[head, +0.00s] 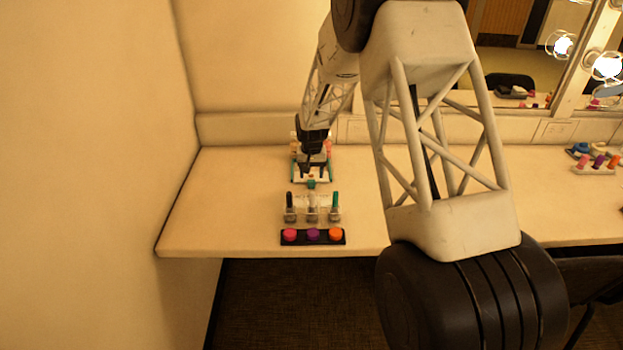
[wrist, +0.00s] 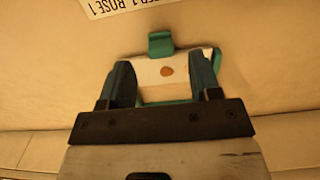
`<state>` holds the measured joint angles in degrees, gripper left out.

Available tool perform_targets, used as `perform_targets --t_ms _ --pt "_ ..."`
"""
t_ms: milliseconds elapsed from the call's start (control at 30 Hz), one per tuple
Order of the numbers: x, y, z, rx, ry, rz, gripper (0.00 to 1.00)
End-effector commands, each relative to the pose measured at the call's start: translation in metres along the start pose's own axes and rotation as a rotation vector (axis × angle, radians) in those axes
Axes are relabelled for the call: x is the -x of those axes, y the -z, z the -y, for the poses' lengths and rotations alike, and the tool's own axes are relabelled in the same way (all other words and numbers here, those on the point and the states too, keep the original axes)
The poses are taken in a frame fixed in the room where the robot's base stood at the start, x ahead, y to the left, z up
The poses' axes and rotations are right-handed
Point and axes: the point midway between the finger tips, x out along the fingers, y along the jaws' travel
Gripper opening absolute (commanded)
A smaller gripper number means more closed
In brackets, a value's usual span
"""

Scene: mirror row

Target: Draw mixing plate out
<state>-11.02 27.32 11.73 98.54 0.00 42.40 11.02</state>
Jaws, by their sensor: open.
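The mixing plate appears to be the white plate with a brown dab (wrist: 150,74) in the wrist view. A teal tab (wrist: 160,45) sticks out at its far edge, and teal edging shows around the plate. In the head view the tab (head: 311,184) points toward the front of the counter. My gripper (head: 313,171) is low over the plate. In the wrist view my gripper (wrist: 160,65) is open, with its fingers apart over the plate's sides and the tab just beyond the fingertips. I cannot tell whether the fingers touch the plate.
A clear rack (head: 312,215) with upright dark and green-capped items stands in front of the plate. A black tray (head: 312,241) with pink, purple and orange pots lies at the counter's front edge. A printed label (wrist: 125,5) lies beyond the tab. The counter (head: 225,205) is clear on the left.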

Motion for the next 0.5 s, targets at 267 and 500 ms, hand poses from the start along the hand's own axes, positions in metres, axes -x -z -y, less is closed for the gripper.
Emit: perform_targets --t_ms 267,500 --pt "0.032 0.000 0.000 0.000 0.000 -0.002 0.57" --pt "0.041 0.000 0.000 0.000 0.000 0.000 0.57"
